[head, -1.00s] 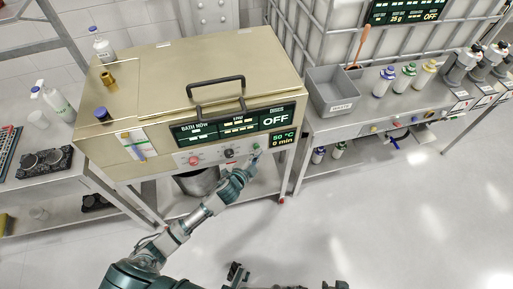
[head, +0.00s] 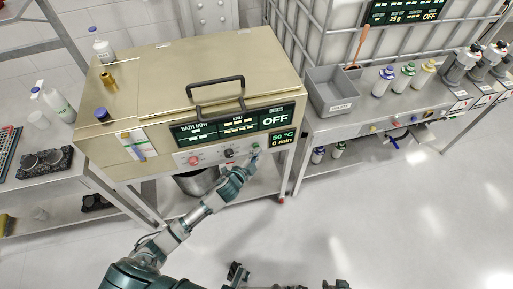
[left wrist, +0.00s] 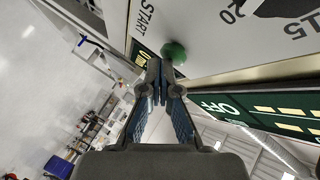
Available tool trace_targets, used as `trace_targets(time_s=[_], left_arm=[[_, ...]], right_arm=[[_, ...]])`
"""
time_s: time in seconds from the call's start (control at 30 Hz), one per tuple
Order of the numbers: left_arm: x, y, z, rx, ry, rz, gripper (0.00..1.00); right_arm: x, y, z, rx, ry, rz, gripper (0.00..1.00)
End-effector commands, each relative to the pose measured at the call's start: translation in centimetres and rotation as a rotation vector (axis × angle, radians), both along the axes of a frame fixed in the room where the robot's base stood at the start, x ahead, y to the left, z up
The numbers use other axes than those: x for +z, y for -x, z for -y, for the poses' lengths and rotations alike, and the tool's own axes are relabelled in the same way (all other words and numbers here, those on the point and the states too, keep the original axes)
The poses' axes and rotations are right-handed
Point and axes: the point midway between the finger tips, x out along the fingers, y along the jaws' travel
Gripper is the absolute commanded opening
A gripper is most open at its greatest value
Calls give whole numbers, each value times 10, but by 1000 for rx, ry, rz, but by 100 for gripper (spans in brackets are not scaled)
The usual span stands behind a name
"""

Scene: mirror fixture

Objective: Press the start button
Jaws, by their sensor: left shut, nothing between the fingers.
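The green start button (left wrist: 174,51) sits on the machine's panel beside the word START in the left wrist view. In the head view the button (head: 256,147) shows at the right end of the front panel, below the OFF display. My left gripper (left wrist: 158,65) is shut and empty, with its fingertips right at the button's edge; I cannot tell whether they touch it. In the head view my left gripper (head: 250,163) is just below and in front of the button. The display (head: 276,119) reads OFF. My right gripper cannot be made out clearly in the head view.
A red button (head: 193,160) and a black knob (head: 229,153) are on the same panel. The gold machine (head: 200,75) has a black lid handle (head: 216,86). A grey bin (head: 331,90) and bottles stand on the bench to the right.

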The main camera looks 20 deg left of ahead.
Motion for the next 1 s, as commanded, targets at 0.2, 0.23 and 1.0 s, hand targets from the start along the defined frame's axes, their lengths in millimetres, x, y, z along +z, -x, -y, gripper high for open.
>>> trace_targets(time_s=[0.2,0.23,1.0], left_arm=[[0,-3,-2,1,-1,1,0],[0,-3,-2,1,-1,1,0],[1,12,8,1,0,0,0]], right_arm=[[1,0,0,0,0,1,40],[1,0,0,0,0,1,40],[11,-2,0,-1,0,9,40]])
